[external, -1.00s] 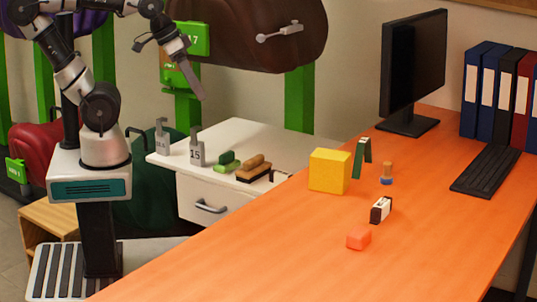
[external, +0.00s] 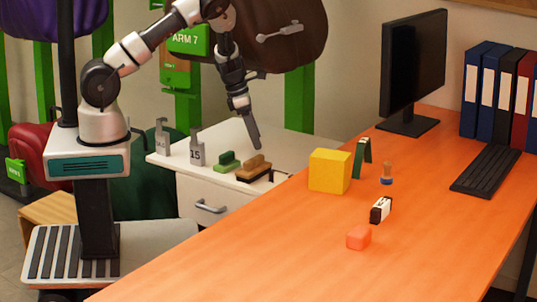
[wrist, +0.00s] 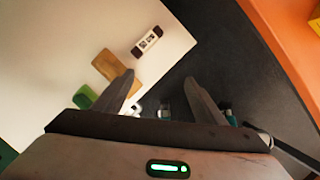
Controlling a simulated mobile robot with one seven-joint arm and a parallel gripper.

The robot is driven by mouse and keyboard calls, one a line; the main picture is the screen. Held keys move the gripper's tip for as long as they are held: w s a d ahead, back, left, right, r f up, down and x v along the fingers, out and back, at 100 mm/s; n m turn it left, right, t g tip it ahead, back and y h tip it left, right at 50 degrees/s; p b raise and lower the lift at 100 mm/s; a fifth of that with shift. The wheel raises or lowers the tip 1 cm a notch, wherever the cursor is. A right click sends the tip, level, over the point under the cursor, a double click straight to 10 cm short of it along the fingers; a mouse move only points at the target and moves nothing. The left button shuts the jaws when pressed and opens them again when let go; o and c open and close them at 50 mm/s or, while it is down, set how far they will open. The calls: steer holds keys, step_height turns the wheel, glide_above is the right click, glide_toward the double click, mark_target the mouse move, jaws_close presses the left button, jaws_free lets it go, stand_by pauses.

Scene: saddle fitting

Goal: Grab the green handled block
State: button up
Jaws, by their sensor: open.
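The green handled block (external: 228,161) lies on the white cabinet top, left of a brown handled block (external: 254,168). In the wrist view the green block (wrist: 85,97) shows at the left, outside my left finger, partly cut off by the gripper body. My gripper (external: 256,143) points down over the cabinet, above and near the brown block, to the right of the green one. In the wrist view my gripper (wrist: 160,78) has its fingers spread with nothing held between them. The brown block (wrist: 115,68) is just beyond the left finger.
Two grey numbered tags or weights (external: 196,150) stand on the cabinet left of the green block. A dark-and-white item (wrist: 148,41) lies near the cabinet edge in the wrist view. The orange desk (external: 300,240) with a yellow cube (external: 329,171) is to the right.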

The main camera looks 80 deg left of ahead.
mark_target(226, 154)
steer(key=s+a+f+n+y, duration=0.1)
steer(key=s+a+f+n, duration=0.1)
steer(key=a, duration=0.3)
steer(key=s+a+f+n+y+p, duration=0.1)
steer(key=s+a+f+n, duration=0.2)
steer(key=a, duration=0.3)
steer(key=s+a+f+n+y, duration=0.1)
steer(key=s+a+f+n, duration=0.2)
steer(key=a+f+n, duration=0.1)
steer(key=shift+a+f+n+g+y+p, duration=0.15)
steer(key=shift+a+f+n+p, duration=0.1)
steer(key=shift+a, duration=0.2)
steer(key=shift+a+f+n+g+y+p, duration=0.15)
steer(key=shift+a+n, duration=0.1)
steer(key=shift+a, duration=0.15)
steer(key=shift+s+a+f, duration=0.1)
steer(key=shift+a+f, duration=0.15)
steer(key=shift+x, duration=2.3)
steer(key=c, duration=1.2)
steer(key=shift+r, duration=0.1)
